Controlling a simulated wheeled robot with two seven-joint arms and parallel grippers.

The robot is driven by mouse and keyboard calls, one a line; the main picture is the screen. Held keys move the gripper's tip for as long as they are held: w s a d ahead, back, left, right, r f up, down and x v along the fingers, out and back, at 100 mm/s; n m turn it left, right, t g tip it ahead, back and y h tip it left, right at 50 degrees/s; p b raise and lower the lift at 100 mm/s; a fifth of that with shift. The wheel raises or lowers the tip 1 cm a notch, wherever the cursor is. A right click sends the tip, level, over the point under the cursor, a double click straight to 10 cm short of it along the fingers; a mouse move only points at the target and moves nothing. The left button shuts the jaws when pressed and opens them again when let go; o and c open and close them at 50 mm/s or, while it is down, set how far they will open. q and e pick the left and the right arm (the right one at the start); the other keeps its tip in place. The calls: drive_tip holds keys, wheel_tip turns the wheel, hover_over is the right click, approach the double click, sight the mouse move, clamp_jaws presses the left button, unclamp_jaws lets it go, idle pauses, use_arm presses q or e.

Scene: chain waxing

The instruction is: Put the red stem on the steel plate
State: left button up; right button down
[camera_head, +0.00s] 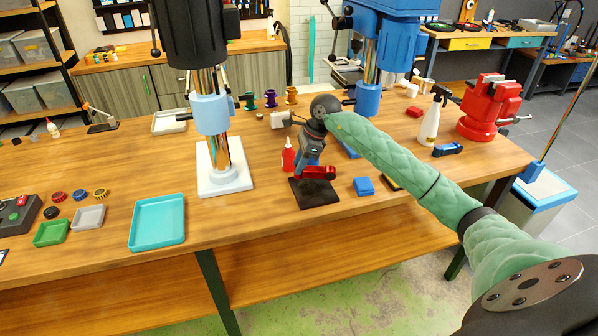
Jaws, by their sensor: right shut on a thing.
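My right gripper (311,174) points down over the middle of the workbench, at the end of the green-sleeved arm. It is shut on the red stem (320,172), which sticks out to the right of the fingers. Just below is a dark square plate (317,198), which looks like the steel plate. The stem is over or at the plate; I cannot tell whether it touches. The gripper hides part of the stem and the plate's far side. My left gripper is not in view.
A red bottle (288,156) stands close left of the gripper. A blue block (363,187) lies right of the plate. A drill press base (225,180), a teal tray (157,222), a spray bottle (430,122) and a red vise (489,106) stand around. Bench is clear between tray and plate.

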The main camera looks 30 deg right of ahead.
drive_tip(key=shift+a+f, duration=0.1)
drive_tip(key=shift+f, duration=0.35)
wheel_tip(320, 180, down, 3)
drive_tip(key=shift+f, duration=0.15)
use_arm(q)
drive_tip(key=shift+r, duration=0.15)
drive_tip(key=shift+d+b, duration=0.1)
drive_tip(key=shift+b, duration=0.2)
use_arm(e)
drive_tip(key=shift+f, duration=0.1)
drive_tip(key=c, duration=1.4)
unclamp_jaws()
drive_tip(key=o, duration=0.4)
drive_tip(key=shift+c, duration=0.2)
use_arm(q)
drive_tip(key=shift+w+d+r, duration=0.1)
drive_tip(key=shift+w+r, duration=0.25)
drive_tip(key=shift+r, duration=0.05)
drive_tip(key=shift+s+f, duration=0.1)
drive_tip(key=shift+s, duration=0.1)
